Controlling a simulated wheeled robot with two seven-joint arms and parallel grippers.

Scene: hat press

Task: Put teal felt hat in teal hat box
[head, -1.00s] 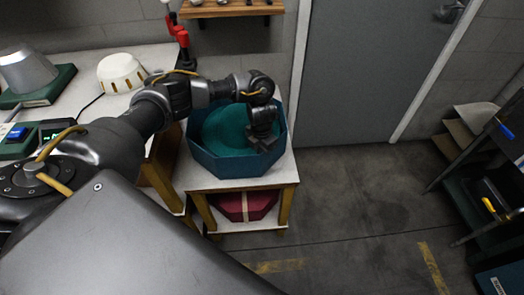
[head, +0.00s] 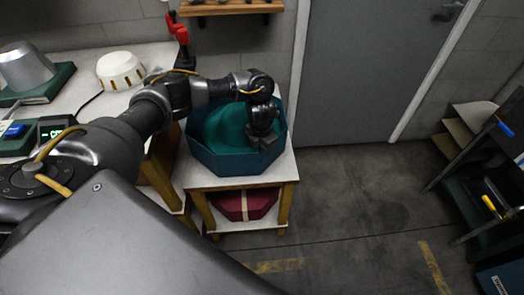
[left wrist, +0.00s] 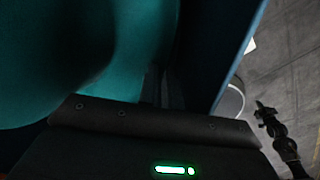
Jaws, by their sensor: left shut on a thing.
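The teal felt hat (head: 219,124) is inside the open teal hat box (head: 232,163), within its walls; its underside is hidden, so I cannot tell if it rests on the bottom. My left gripper (head: 264,143) reaches down at the right side of the box and is shut on the hat's edge. In the left wrist view the hat (left wrist: 60,60) fills the left side, close to the fingers, and the box wall (left wrist: 225,45) runs along its right. A dark jointed arm, seemingly mine, shows small at the right of that view; its jaws are unclear.
The box stands on a small white-topped table (head: 285,172) with a red box (head: 243,205) on its lower shelf. A white slotted dome (head: 120,71) and a metal cone (head: 22,66) are on the bench at left. The floor at right is clear up to a dark cart (head: 490,200).

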